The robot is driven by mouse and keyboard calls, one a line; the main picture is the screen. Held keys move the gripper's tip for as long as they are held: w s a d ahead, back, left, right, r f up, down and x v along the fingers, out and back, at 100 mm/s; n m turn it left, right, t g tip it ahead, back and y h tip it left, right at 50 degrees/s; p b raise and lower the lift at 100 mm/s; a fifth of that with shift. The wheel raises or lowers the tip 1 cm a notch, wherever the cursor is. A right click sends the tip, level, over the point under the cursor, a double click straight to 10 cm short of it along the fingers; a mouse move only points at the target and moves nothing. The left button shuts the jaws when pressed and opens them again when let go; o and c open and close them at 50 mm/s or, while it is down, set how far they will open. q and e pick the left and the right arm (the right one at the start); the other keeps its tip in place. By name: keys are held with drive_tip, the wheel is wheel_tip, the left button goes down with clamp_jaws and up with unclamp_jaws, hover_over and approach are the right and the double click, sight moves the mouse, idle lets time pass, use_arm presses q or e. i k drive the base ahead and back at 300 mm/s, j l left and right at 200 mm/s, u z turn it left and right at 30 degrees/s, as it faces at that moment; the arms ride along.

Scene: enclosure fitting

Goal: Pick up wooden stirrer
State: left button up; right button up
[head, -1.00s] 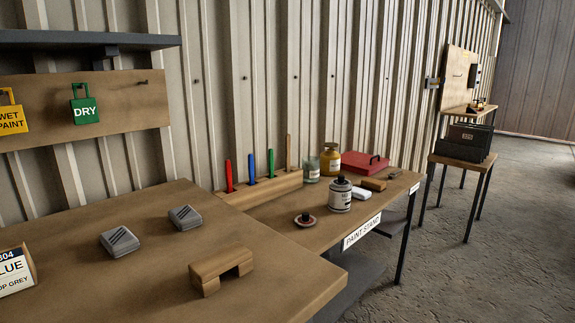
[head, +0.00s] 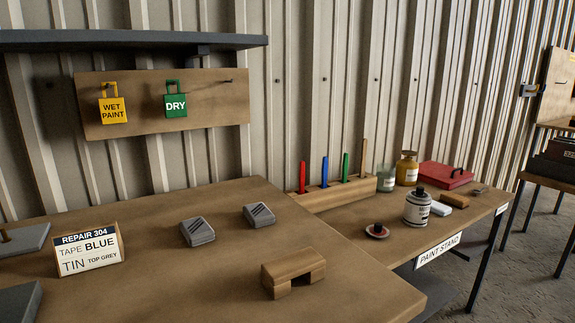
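The wooden stirrer (head: 363,158) is a thin, light-brown stick. It stands upright at the right end of a wooden rack (head: 331,193) at the back of the paint stand. A red stick (head: 302,177), a blue stick (head: 324,172) and a green stick (head: 345,168) stand in the same rack to its left. The stirrer's lower end is hidden in the rack. Neither of my grippers shows in the head view.
The nearer table holds a wooden block (head: 293,268), two grey blocks (head: 197,232) and a repair sign (head: 90,249). A shelf (head: 130,40) juts out above.

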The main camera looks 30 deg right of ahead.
sight(365, 141)
drive_tip(key=l+u, duration=0.25)
drive_tip(key=l, duration=0.15)
drive_tip(key=l+u, duration=0.2)
drive_tip(key=l, duration=0.2)
drive_tip(key=k+l+u, duration=0.25)
drive_tip(key=l, duration=0.15)
drive_tip(key=l+u, duration=0.25)
drive_tip(key=l, duration=0.15)
drive_tip(key=k+l+u, duration=0.2)
drive_tip(key=l, duration=0.15)
drive_tip(key=k+l+u, duration=0.1)
drive_tip(key=l+u, duration=0.15)
drive_tip(key=l, duration=0.1)
